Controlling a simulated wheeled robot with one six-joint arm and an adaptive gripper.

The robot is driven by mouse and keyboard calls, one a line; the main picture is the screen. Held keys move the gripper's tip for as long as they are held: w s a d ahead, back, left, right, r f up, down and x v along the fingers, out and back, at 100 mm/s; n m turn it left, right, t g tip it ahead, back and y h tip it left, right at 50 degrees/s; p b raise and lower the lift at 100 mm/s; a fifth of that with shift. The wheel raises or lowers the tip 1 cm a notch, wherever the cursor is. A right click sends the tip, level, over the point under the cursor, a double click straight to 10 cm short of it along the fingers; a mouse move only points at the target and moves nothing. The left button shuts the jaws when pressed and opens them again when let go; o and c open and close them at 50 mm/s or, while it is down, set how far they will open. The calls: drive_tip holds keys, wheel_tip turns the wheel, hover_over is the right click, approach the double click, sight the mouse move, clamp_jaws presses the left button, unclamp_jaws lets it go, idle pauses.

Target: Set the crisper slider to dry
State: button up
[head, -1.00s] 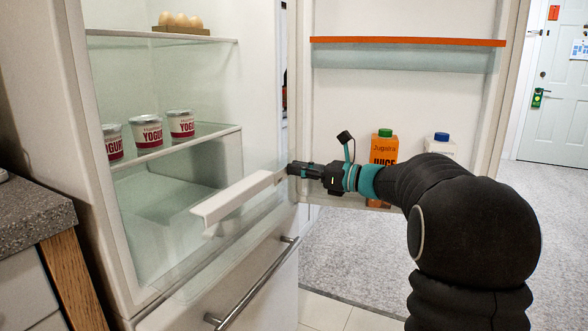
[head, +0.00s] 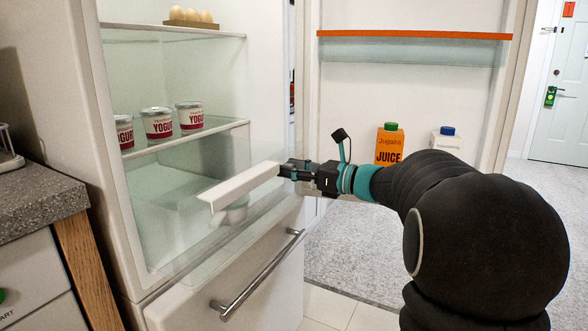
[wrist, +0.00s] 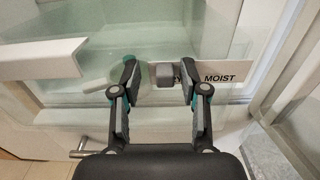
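The crisper slider (wrist: 165,75) shows in the wrist view as a small grey block. It sits on a white label strip (wrist: 240,82) on the clear crisper front. The label reads "MOIST" to the right of the block; a "Y" shows just beside the block, and the rest of that word is hidden. My gripper (wrist: 158,75) is open, with one finger on each side of the block and a visible gap on the left. In the head view my gripper (head: 282,168) is at the right end of the crisper's white bar (head: 235,187), and the slider is hidden.
Yogurt cups (head: 158,123) stand on the glass shelf (head: 195,138); eggs (head: 192,15) are above. The open fridge door holds juice (head: 389,145) at the right. A lower drawer with a metal handle (head: 258,270) is below. A counter (head: 40,200) is at the left.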

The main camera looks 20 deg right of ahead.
drive_tip(key=shift+d, duration=0.1)
drive_tip(key=v, duration=1.2)
